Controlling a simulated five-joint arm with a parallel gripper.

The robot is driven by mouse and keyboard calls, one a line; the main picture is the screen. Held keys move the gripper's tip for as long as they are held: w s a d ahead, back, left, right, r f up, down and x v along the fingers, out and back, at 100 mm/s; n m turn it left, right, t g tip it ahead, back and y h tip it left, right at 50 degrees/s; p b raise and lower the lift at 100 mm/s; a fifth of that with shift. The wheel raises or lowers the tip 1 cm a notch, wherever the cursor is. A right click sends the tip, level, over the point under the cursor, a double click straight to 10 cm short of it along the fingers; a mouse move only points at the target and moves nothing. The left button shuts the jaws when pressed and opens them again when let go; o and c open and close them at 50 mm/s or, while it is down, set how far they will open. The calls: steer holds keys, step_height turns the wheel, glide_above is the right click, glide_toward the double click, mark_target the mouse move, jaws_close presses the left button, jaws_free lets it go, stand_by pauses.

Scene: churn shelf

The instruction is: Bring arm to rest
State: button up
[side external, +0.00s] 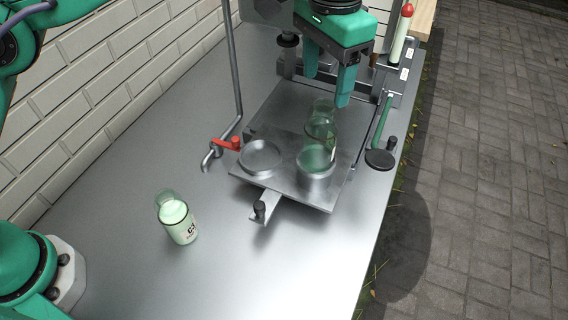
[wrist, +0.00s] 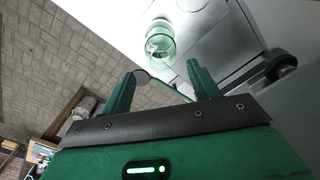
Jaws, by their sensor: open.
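My gripper (side external: 326,84) is the green two-fingered end at the top of the side view. Its fingers point down and stand apart with nothing between them. In the wrist view my gripper (wrist: 160,88) also shows two separated fingers. An empty green-tinted glass bottle (side external: 319,140) stands upright in the right-hand round metal cup on the plate, below my gripper and apart from it. The bottle (wrist: 160,42) also shows beyond the fingertips in the wrist view.
A metal plate (side external: 285,115) carries a second, empty round holder (side external: 261,157). A bottle with pale green contents (side external: 177,217) stands on the steel counter (side external: 120,180). A bent pipe with a red handle (side external: 227,143) rises at the left. A green lever (side external: 382,125) stands at the right. The counter's front is clear.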

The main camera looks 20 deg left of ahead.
stand_by(0.3)
steer(key=shift+w+a+r, duration=0.1)
steer(key=shift+a+r, duration=0.2)
steer(key=shift+a, duration=0.2)
steer(key=s+a+r+n+t+h, duration=0.1)
steer(key=s+a+r+n, duration=0.15)
steer(key=a, duration=0.85)
steer(key=s+a+r+n+t, duration=0.1)
steer(key=a+r, duration=0.2)
steer(key=a, duration=0.8)
steer(key=s+a+f+n+t, duration=0.1)
steer(key=s+a+f, duration=0.4)
steer(key=s+a, duration=0.2)
steer(key=s+a+f+n+t+y, duration=0.1)
steer(key=s+a+f+n+t, duration=0.1)
steer(key=s+a+f, duration=0.3)
steer(key=s+a, duration=0.3)
steer(key=a, duration=0.1)
steer(key=shift+s+t, duration=0.3)
steer(key=shift+n, duration=0.25)
